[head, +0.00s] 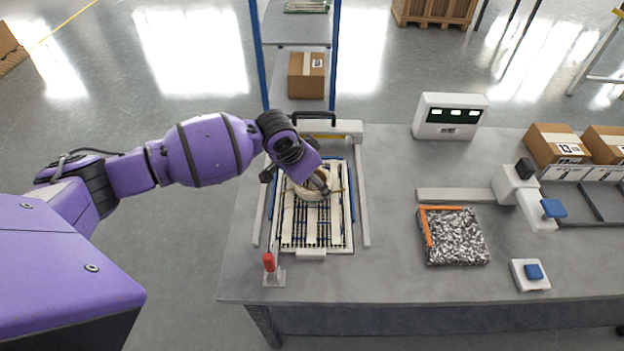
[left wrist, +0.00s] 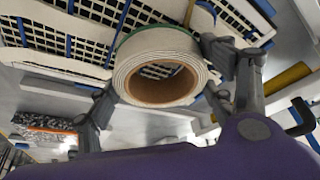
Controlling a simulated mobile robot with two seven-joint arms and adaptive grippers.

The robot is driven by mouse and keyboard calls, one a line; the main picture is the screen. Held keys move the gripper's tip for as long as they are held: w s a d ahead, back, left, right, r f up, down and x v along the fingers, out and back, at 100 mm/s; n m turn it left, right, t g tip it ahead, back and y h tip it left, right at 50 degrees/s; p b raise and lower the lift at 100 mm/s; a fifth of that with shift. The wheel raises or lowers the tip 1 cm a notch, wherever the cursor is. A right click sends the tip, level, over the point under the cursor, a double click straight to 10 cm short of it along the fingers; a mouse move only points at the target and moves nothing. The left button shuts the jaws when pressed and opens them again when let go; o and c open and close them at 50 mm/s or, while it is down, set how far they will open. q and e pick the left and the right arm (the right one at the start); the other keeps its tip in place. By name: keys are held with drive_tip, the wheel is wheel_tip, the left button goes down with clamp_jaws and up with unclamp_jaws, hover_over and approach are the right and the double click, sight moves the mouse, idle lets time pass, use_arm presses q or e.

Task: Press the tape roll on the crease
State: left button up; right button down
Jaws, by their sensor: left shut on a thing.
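A cream tape roll (left wrist: 160,67) with a brown core is between the fingers of my left gripper (left wrist: 160,90) in the left wrist view. The left gripper is shut on the roll's sides. In the head view the roll (head: 311,191) is partly hidden by my left gripper (head: 318,183). It is over the upper part of the mesh panel (head: 313,235), a dark grid with cream strips and blue edges. I cannot tell whether the roll touches the panel. The crease cannot be picked out. My right gripper is not in view.
The panel lies in a frame (head: 363,200) with a black handle (head: 314,117) at the back. A red-handled tool (head: 268,262) stands at its front left. A grey speckled block (head: 456,238), a display box (head: 449,116) and cartons (head: 556,145) are to the right.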

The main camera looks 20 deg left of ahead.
use_arm(q)
drive_tip(key=shift+f, duration=0.15)
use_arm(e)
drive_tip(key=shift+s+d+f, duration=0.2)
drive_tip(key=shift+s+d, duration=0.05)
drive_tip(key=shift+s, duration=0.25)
use_arm(q)
drive_tip(key=shift+f, duration=0.15)
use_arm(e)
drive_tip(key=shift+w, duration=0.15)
use_arm(q)
drive_tip(key=shift+f, duration=0.2)
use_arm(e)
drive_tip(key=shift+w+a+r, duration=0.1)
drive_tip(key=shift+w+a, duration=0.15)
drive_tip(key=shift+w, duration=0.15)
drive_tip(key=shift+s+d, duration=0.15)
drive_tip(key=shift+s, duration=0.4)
